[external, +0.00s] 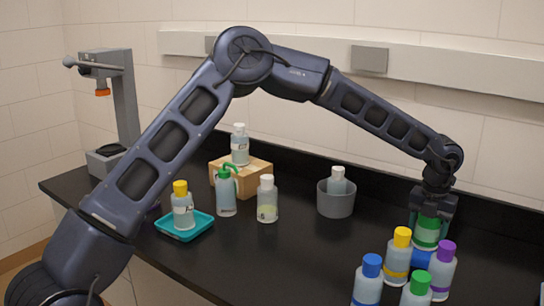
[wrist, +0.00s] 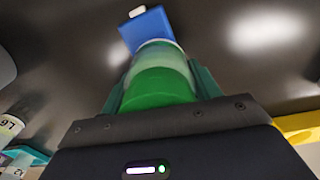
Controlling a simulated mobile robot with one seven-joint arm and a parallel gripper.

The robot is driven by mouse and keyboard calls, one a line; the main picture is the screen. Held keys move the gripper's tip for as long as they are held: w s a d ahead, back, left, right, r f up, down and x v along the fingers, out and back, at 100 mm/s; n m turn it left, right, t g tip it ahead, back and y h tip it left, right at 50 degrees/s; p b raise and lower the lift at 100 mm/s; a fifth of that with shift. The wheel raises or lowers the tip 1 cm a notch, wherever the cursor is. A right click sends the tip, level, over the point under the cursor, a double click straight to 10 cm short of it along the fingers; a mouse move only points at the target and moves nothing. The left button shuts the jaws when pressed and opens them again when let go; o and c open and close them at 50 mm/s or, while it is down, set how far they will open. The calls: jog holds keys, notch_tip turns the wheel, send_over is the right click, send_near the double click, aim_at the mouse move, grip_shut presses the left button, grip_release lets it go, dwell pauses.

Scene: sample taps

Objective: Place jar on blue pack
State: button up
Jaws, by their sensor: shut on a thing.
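My gripper (external: 430,215) is shut on the jar (external: 426,236) at the right of the external view. The jar has a green top and a pale, clear band with green below. In the wrist view the jar (wrist: 158,82) stands between my teal fingers. The blue pack (external: 421,258) shows just below the jar in the external view, mostly hidden by bottles. In the wrist view the blue pack (wrist: 150,28) shows beyond the jar's far end, with a small white piece at its edge. I cannot tell whether jar and pack touch.
Several bottles crowd the front right, with yellow (external: 402,237), purple (external: 445,250), blue (external: 372,265) and green (external: 420,283) caps. A grey cup (external: 335,206) holding a bottle, a wooden block (external: 256,180) and a teal tray (external: 201,228) stand further left. Counter between cup and front bottles is clear.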

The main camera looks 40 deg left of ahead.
jog(key=shift+f, duration=0.1)
jog(key=o, duration=1.1)
